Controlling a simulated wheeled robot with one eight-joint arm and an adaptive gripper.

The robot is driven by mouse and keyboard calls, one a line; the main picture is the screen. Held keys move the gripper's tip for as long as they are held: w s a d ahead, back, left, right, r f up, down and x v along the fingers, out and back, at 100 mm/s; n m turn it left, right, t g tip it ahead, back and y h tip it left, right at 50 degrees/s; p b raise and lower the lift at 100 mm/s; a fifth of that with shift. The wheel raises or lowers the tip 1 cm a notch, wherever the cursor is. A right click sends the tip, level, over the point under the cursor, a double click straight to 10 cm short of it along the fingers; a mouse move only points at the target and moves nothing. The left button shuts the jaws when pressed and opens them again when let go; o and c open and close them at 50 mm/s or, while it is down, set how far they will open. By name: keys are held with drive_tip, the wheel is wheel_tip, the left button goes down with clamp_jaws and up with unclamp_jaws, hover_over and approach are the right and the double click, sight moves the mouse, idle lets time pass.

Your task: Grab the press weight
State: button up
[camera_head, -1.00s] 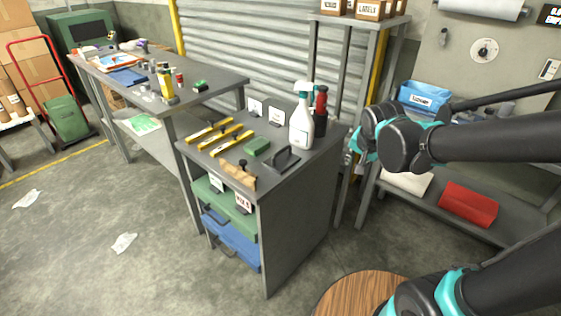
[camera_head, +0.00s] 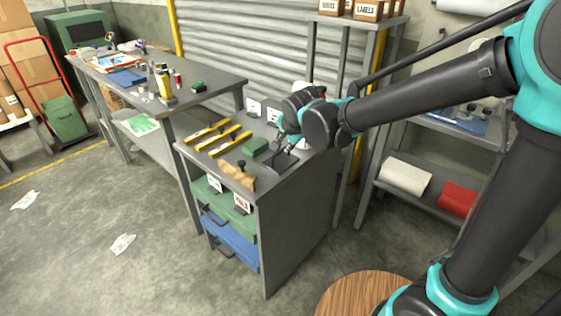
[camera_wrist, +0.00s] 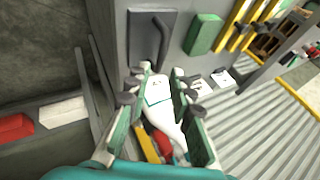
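The press weight, which I take to be the dark grey plate with a raised handle (camera_head: 282,162), lies on the front right part of the grey cabinet top (camera_head: 215,160). In the wrist view the press weight (camera_wrist: 140,28) is at the top, beyond my fingertips. My gripper (camera_wrist: 158,88) is open and apart from it. In the head view my gripper (camera_head: 283,146) is just above and behind the weight and partly covers it. A white spray bottle (camera_wrist: 158,90) shows between the fingers in the wrist view; I see no grip on it. In the head view my arm mostly hides the bottle.
A green block (camera_head: 255,146) lies left of the weight, with yellow-handled tools (camera_head: 225,143) and a wooden piece (camera_head: 238,175) nearby. Small label cards (camera_head: 254,106) stand at the back.

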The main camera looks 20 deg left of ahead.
sight(281, 151)
drive_tip(key=x, duration=0.6)
drive_tip(key=shift+w+f, duration=0.1)
drive_tip(key=shift+x, duration=2.5)
drive_tip(key=shift+w, duration=0.2)
drive_tip(key=shift+c, duration=0.6)
clamp_jaws()
